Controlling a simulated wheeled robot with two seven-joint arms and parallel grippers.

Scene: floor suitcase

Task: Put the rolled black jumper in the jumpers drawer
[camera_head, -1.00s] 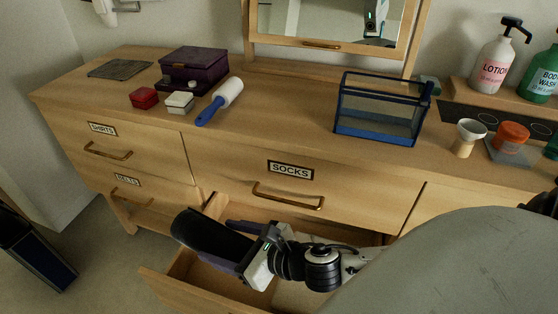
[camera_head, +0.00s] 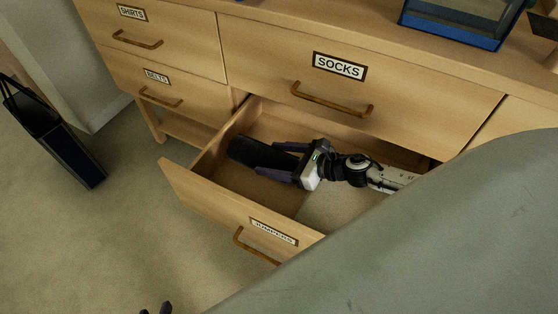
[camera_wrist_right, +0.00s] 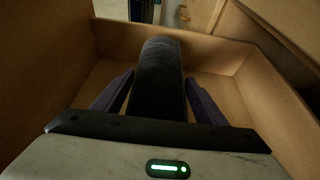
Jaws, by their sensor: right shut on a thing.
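The rolled black jumper (camera_head: 248,152) is inside the open jumpers drawer (camera_head: 225,206), towards its left end. My right gripper (camera_head: 266,159) is down in the drawer, shut on the jumper, with one purple finger on each side of it. In the right wrist view the jumper (camera_wrist_right: 158,80) points away from the palm, between the fingers, low over the drawer floor. Whether it touches the floor I cannot tell. Two dark tips of my left gripper (camera_head: 155,309) show at the bottom edge, apart with nothing seen between them.
The closed socks drawer (camera_head: 415,107) is just above the open one. The shirts drawer (camera_head: 185,49) and belts drawer (camera_head: 205,101) are closed at the left. A dark bag (camera_head: 62,140) stands on the floor at far left.

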